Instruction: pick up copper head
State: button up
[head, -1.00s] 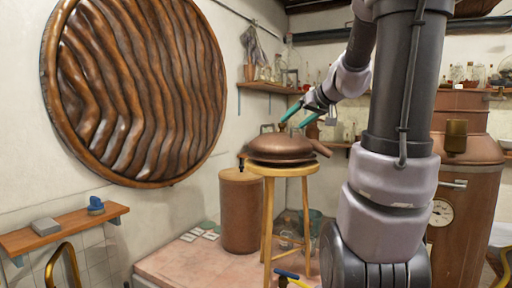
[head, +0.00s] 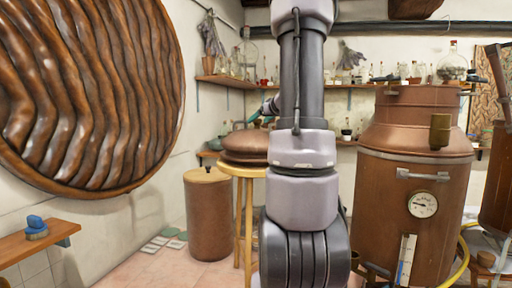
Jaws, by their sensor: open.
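The copper head (head: 240,146) is a rounded, dark copper lid shape resting on a yellow wooden stool (head: 242,171), left of centre in the head view. Its right part is hidden behind my arm. My gripper (head: 257,117) shows only in part, as teal fingers just above the top of the copper head and beside my arm. The gripper is open, and no object shows in it. I cannot tell whether a finger touches the head's top.
A copper drum (head: 209,215) stands left of the stool. A large copper still (head: 412,190) with a gauge stands at the right. Shelves with glass bottles (head: 222,80) line the back corner. A small wall shelf (head: 30,243) holds a blue brush (head: 36,228).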

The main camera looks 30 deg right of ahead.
jog(key=x, duration=0.5)
jog(key=shift+w+f, duration=0.15)
jog(key=shift+w, duration=0.15)
jog(key=shift+c, duration=0.3)
grip_shut()
dwell(0.8)
jog(key=shift+d+r, duration=0.1)
jog(key=shift+r, duration=0.1)
